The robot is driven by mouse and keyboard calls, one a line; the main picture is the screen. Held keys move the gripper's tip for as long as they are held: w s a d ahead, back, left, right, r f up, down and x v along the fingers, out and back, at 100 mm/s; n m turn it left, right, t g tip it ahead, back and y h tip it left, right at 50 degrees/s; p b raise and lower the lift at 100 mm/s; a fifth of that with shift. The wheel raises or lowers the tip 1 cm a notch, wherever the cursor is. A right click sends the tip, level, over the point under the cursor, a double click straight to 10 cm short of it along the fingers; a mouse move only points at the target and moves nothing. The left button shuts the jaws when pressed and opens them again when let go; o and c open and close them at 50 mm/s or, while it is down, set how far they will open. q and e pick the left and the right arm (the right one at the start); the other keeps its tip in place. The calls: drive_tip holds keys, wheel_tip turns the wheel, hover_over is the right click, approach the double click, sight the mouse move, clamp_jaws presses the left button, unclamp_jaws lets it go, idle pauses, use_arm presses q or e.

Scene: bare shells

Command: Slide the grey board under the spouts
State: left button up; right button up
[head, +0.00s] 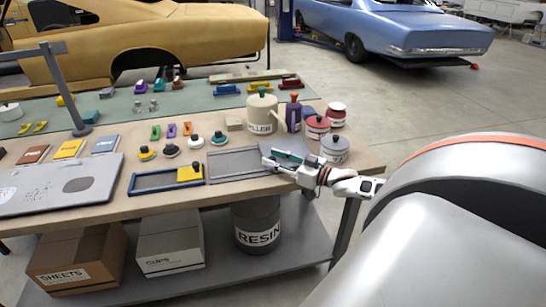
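A large light-grey board (62,186) with a dark round patch lies flat at the bench's left front. A smaller grey rimmed panel (232,166) lies flat at the right front; I cannot tell which is the task's board. A cream can marked FILLER (261,113) and a purple can (294,116) stand behind the panel; their spouts are hard to make out. My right gripper (283,160) is over the panel's right end, with a teal piece (289,157) at its fingers. Whether it grips that is unclear. My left gripper is out of view.
A blue-rimmed tray (150,183) with a yellow block (190,174) lies between board and panel. Lidded tins (334,149) crowd the right end. Several knobbed discs (171,150) sit behind. A grey post (70,90) rises at the left. Boxes (76,257) stand on the lower shelf.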

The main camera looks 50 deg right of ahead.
drive_tip(key=shift+a, duration=0.15)
drive_tip(key=shift+s, duration=0.55)
drive_tip(key=v, duration=1.1)
drive_tip(key=shift+d, duration=0.25)
